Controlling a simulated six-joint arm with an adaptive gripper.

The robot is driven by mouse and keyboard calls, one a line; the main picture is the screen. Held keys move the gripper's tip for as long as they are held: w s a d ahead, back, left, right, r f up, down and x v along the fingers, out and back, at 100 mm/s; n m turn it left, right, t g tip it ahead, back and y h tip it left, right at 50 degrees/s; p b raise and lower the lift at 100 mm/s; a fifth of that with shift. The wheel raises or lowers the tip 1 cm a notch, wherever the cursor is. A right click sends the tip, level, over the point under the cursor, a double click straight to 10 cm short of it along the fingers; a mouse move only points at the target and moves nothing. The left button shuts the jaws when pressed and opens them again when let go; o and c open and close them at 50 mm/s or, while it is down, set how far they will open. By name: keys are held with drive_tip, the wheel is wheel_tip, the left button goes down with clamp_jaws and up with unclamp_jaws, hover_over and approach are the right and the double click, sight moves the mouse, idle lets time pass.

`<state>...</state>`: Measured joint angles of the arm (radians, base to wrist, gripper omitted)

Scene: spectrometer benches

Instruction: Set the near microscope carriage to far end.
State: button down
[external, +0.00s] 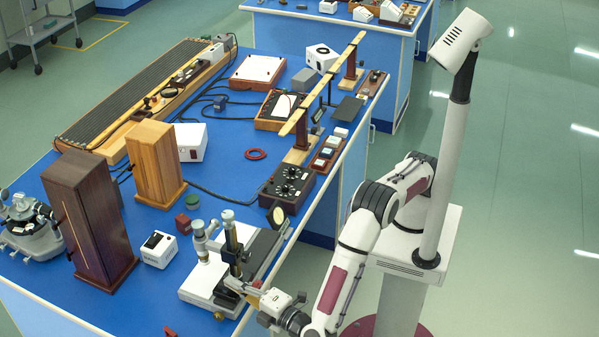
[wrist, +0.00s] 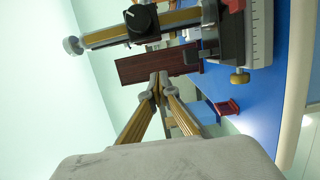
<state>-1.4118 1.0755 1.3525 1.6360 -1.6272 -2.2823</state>
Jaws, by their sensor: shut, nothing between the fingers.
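The travelling microscope (external: 200,284) stands on a pale base at the bench's front corner, with two upright columns on it. The near microscope carriage (external: 234,262) is a dark block on the nearer column, with brass and grey fittings. In the wrist view a brass microscope tube (wrist: 103,36) with a black knob and a grey rail (wrist: 261,35) fill the top. My gripper (external: 238,286) is low beside the near carriage; its closed fingertips (wrist: 158,80) show in the wrist view, below the tube. It is shut and empty. Contact with the carriage cannot be told.
A small white box (external: 159,249) sits left of the microscope. A black control box (external: 287,188) lies beyond it. The bench edge runs close by on the right.

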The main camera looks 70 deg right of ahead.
sight(235, 268)
drive_tip(key=shift+w+d, duration=0.45)
drive_tip(key=shift+d, duration=0.3)
drive_tip(key=shift+w+d, duration=0.4)
drive_tip(key=shift+d, duration=0.4)
drive_tip(key=shift+w+d, duration=0.45)
drive_tip(key=shift+d, duration=0.3)
drive_tip(key=shift+d, duration=0.2)
